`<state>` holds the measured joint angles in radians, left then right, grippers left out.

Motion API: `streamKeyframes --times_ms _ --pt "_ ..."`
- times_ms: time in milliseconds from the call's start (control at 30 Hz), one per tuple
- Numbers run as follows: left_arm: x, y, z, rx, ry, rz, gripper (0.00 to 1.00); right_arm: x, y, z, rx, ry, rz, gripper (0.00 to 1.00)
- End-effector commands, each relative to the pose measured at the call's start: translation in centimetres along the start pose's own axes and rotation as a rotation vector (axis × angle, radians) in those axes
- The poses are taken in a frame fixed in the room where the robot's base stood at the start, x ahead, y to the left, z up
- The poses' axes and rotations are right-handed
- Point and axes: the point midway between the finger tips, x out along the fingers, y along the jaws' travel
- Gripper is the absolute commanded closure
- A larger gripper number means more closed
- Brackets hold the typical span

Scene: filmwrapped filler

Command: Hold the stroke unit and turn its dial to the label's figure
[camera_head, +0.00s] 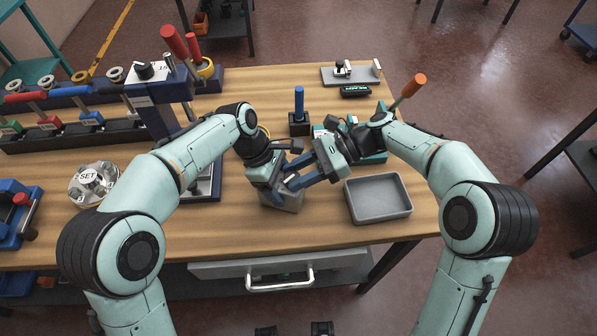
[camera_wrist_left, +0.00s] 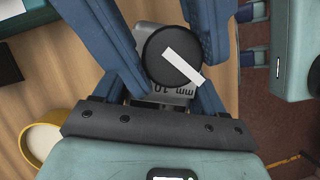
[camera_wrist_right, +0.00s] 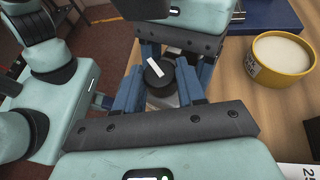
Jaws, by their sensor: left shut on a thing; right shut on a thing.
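The stroke unit (camera_head: 285,200) is a small grey block on the table in front of me, partly hidden by both grippers. Its round black dial (camera_wrist_left: 170,57) has a white pointer bar, and "mm 10" shows on the grey body (camera_wrist_left: 172,92) beside it. The dial also shows in the right wrist view (camera_wrist_right: 160,77), between my right fingers. My left gripper (camera_head: 275,190) is shut on the unit's body. My right gripper (camera_head: 292,182) comes in from the right and is shut on the dial. A white label (camera_wrist_right: 302,171) reading "25" shows partly in the right wrist view.
A grey tray (camera_head: 378,212) stands right of the grippers. A blue-handled tool (camera_head: 299,104) stands behind them. A yellow-rimmed pot (camera_wrist_right: 283,67) is close by.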

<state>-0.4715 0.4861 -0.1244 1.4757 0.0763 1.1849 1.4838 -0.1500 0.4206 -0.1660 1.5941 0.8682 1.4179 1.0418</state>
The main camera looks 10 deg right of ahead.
Motion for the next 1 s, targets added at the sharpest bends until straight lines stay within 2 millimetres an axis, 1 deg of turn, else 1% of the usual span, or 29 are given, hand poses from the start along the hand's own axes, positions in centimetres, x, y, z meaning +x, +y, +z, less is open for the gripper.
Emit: streamKeyframes --times_ms 67,100,167,567,767,967,1000 --pt "-0.06 0.0 0.07 0.004 0.0 0.001 0.69 -0.01 0.0 0.07 -0.001 -0.001 -0.001 0.91" --pt "-0.06 0.0 0.06 0.004 0.0 0.001 0.69 -0.02 0.0 0.07 -0.001 -0.001 -0.001 0.54" --pt "-0.06 0.01 0.06 0.004 0.0 0.001 0.69 -0.01 -0.01 0.07 -0.001 -0.001 -0.001 0.35" --pt "-0.06 0.01 0.06 0.002 0.0 0.001 0.69 0.01 0.08 0.08 0.011 -0.001 -0.03 0.35" --pt "-0.06 0.0 0.05 0.002 0.0 0.001 0.69 0.02 0.4 0.21 0.066 -0.006 -0.17 0.35" --pt "-0.06 0.0 0.05 0.002 0.0 0.001 0.69 0.16 0.83 0.2 0.151 -0.011 -0.368 0.35" --pt "-0.06 0.0 0.05 0.002 0.0 0.001 0.69 -0.77 0.88 0.1 0.156 -0.011 -0.385 0.35"
